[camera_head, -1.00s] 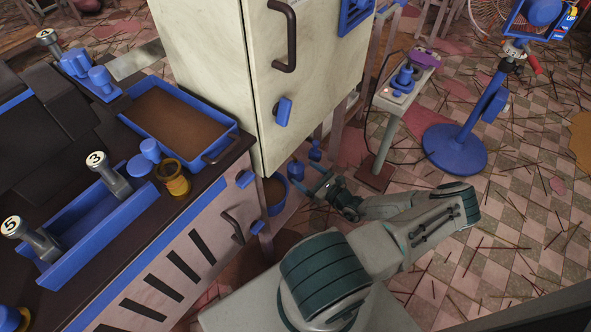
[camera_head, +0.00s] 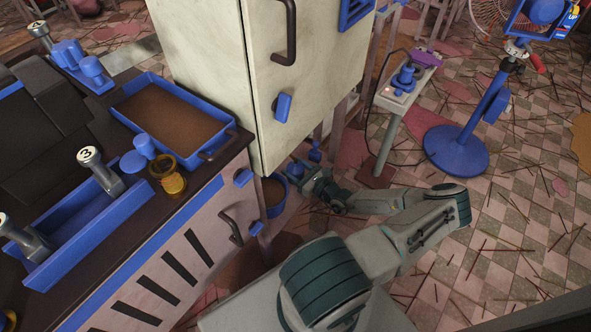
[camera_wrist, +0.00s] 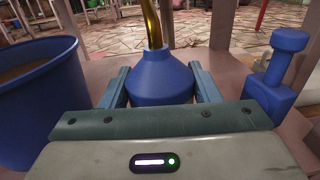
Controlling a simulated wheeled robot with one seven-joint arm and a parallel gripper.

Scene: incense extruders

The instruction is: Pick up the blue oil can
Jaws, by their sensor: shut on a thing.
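The blue oil can (camera_wrist: 160,78) is a squat blue cone with a brass-coloured spout (camera_wrist: 152,22) rising from its top. In the wrist view it stands upright between the two fingers of my gripper (camera_wrist: 162,88), which are shut on its sides. In the head view my gripper (camera_head: 305,178) reaches in low beside the cream cabinet, and the can cannot be made out clearly there.
A blue bucket (camera_wrist: 40,100) with brown contents is close on the left of my gripper; it also shows in the head view (camera_head: 273,208). A blue device (camera_wrist: 280,78) stands close on the right. Cream cabinet (camera_head: 205,65) and wooden legs (camera_wrist: 223,25) bound the space.

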